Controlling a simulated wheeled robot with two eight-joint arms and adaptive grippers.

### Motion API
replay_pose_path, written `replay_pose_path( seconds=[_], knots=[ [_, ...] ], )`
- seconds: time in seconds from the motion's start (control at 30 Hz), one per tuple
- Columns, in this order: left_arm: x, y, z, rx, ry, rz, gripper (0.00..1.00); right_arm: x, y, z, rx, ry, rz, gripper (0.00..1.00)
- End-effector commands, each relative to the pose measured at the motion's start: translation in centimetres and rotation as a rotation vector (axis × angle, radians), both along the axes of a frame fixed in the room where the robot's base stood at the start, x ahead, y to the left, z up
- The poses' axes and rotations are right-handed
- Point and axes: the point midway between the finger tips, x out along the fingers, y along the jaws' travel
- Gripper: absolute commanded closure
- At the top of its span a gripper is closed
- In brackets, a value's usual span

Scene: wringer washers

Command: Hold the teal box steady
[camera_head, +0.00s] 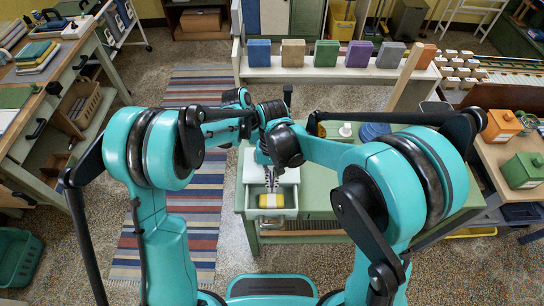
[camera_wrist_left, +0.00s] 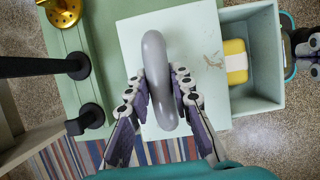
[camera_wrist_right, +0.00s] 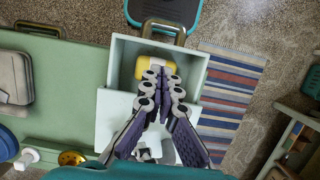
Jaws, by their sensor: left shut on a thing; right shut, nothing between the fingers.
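The pale teal box (camera_head: 253,166) stands on the green bench with its drawer (camera_wrist_left: 262,108) pulled open. A yellow block with a pale band (camera_wrist_left: 236,55) lies in the drawer. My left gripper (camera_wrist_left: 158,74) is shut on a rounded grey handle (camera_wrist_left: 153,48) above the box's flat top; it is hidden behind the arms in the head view. My right gripper (camera_wrist_right: 161,71) is shut and empty. Its fingertips point over the drawer and overlap the yellow block in the right wrist view. I cannot tell whether they touch it.
The green bench (camera_head: 310,207) carries a white knob-like part (camera_head: 345,129) and a blue round thing (camera_head: 375,130). A brass dome (camera_wrist_right: 71,158) is near the box. A white shelf (camera_head: 330,74) with several coloured blocks stands behind. A striped rug (camera_head: 192,200) lies left.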

Motion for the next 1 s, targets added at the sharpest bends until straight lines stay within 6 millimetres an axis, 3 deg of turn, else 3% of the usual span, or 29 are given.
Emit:
replay_pose_path(
  seconds=[0.2, 0.4, 0.6, 0.87, 0.9, 1.0],
  knots=[
    [0.0, 0.0, 0.0, 0.000, 0.000, 0.000, 1.00, 1.4, -0.1, 5.6, 0.000, 0.000, -0.002, 1.00],
    [0.0, 0.0, 0.0, 0.001, 0.000, 0.000, 1.00, 2.3, 0.0, 9.4, 0.000, 0.000, -0.001, 1.00],
    [0.0, 0.0, 0.0, 0.000, 0.000, 0.000, 1.00, 2.8, 0.0, 11.1, 0.000, 0.000, 0.000, 1.00],
    [0.0, 0.0, 0.0, 0.000, 0.000, 0.000, 1.00, 2.8, 0.0, 11.2, 0.000, 0.000, 0.000, 1.00],
    [0.0, 0.0, 0.0, 0.000, 0.000, 0.000, 0.76, 2.8, 0.0, 11.2, 0.000, 0.000, 0.000, 1.00],
    [0.0, 0.0, 0.0, 0.000, 0.000, 0.000, 0.54, 2.8, 0.0, 11.2, 0.000, 0.000, 0.000, 1.00]
  ],
)
